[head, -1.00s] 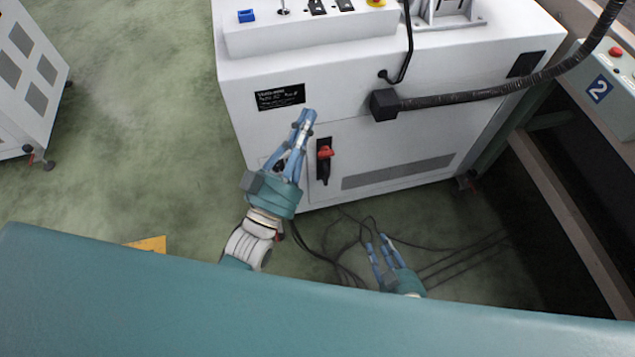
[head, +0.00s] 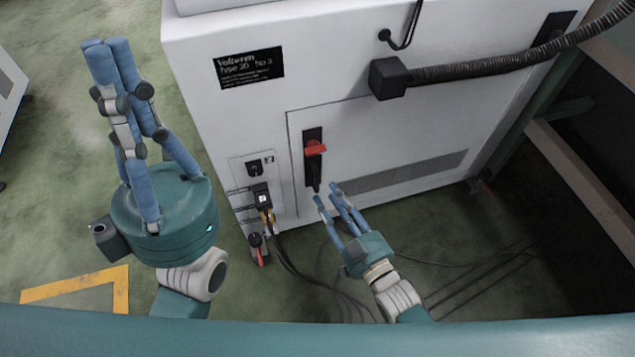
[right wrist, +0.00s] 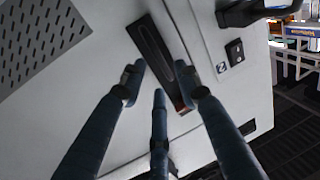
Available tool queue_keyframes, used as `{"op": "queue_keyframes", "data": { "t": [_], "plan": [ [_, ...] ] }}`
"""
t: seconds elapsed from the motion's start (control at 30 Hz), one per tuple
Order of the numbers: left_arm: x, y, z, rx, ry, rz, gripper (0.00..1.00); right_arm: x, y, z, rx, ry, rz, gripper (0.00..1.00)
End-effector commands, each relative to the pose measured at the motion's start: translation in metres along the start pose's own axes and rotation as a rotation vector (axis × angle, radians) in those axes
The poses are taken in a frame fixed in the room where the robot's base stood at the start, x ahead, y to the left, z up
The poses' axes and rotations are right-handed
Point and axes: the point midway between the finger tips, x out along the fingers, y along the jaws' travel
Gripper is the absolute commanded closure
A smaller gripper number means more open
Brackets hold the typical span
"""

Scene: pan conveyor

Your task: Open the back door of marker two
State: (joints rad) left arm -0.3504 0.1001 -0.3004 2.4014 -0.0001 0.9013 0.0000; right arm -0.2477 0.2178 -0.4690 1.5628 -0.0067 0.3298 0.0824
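The white machine cabinet (head: 340,60) has a back door panel (head: 360,145) with a vent slot low on it; the door looks closed. On its left edge is a black handle (head: 313,170) with a red part. My right gripper (head: 328,192) is open and empty, just below the handle. In the right wrist view, its spread fingers (right wrist: 158,84) are in front of the black handle (right wrist: 152,42); one finger partly hides the red part. I cannot tell if they touch. My left gripper (head: 107,45) is raised left of the cabinet, fingers together and nothing in them.
A socket panel (head: 240,172) with plugs and cables is left of the door. Black cables (head: 340,285) lie on the floor below. A thick ribbed hose (head: 480,85) crosses above the door. A green post and beam stand at right. Green floor is open at left.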

Motion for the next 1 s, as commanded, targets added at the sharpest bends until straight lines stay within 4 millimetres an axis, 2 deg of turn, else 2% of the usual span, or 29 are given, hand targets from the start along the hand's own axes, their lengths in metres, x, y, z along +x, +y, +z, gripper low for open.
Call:
{"op": "queue_keyframes", "data": {
  "t": [0.07, 0.3, 0.5, 0.73, 0.77, 0.9, 1.0],
  "plan": [
    [-0.009, 0.000, 0.002, 0.000, -0.001, 0.000, 1.00, 0.018, 0.000, 0.002, 0.000, 0.004, 0.000, 0.68],
    [-0.003, 0.001, 0.004, 0.005, 0.040, 0.016, 1.00, 0.054, 0.000, 0.003, 0.000, 0.001, 0.000, 0.68],
    [0.000, 0.001, 0.004, 0.007, 0.050, 0.022, 1.00, 0.066, 0.000, 0.002, 0.001, -0.002, 0.000, 0.68],
    [0.001, 0.001, 0.004, 0.007, 0.051, 0.023, 1.00, 0.066, 0.000, 0.001, 0.000, -0.002, 0.000, 0.68],
    [0.001, 0.001, 0.004, 0.007, 0.051, 0.023, 1.00, 0.066, 0.000, 0.001, 0.000, -0.002, 0.000, 0.70],
    [0.002, 0.001, 0.004, 0.007, 0.051, 0.023, 1.00, 0.066, 0.000, 0.001, 0.000, -0.002, 0.000, 0.98],
    [0.002, 0.001, 0.004, 0.007, 0.051, 0.023, 1.00, 0.066, 0.000, 0.001, 0.000, -0.002, 0.000, 1.00]
  ]
}}
